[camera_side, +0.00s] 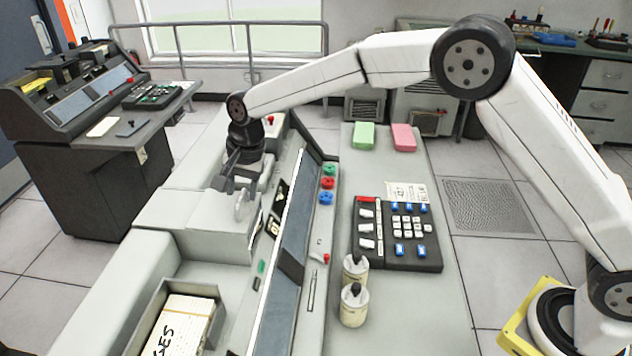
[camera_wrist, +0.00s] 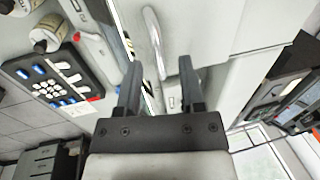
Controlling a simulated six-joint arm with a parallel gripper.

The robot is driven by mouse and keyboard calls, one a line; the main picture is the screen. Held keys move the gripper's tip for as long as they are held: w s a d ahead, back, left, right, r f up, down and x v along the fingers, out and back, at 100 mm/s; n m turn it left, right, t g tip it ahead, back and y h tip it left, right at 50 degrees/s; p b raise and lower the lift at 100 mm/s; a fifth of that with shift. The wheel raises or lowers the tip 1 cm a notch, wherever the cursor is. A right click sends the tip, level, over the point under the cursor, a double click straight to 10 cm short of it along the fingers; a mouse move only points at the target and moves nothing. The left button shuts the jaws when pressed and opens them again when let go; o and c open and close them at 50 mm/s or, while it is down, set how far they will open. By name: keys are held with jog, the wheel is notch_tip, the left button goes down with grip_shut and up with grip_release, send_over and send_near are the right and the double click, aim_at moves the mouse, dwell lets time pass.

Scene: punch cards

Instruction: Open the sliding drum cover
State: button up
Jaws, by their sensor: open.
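The drum cover (camera_side: 205,214) is a light grey box-like housing on the left part of the machine, and it looks shut. A curved pale handle (camera_side: 240,207) stands on its right side. My gripper (camera_side: 229,176) is above the cover, just behind the handle in the side view. In the wrist view my gripper (camera_wrist: 159,68) has its two dark fingers apart with nothing held. There the handle (camera_wrist: 153,35) extends from the top edge down to the gap between the fingertips. I cannot tell whether the fingers touch it. The cover (camera_wrist: 208,28) fills the area right of the handle.
A tray of cards (camera_side: 185,325) sits at the front left. Two bottles (camera_side: 354,304), a keypad (camera_side: 400,235), coloured knobs (camera_side: 327,183) and green and pink pads (camera_side: 364,136) are on the right-hand panel. A separate console (camera_side: 80,150) stands at the left.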

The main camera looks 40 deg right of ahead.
grip_shut()
jog(key=shift+r, duration=0.1)
dwell(1.2)
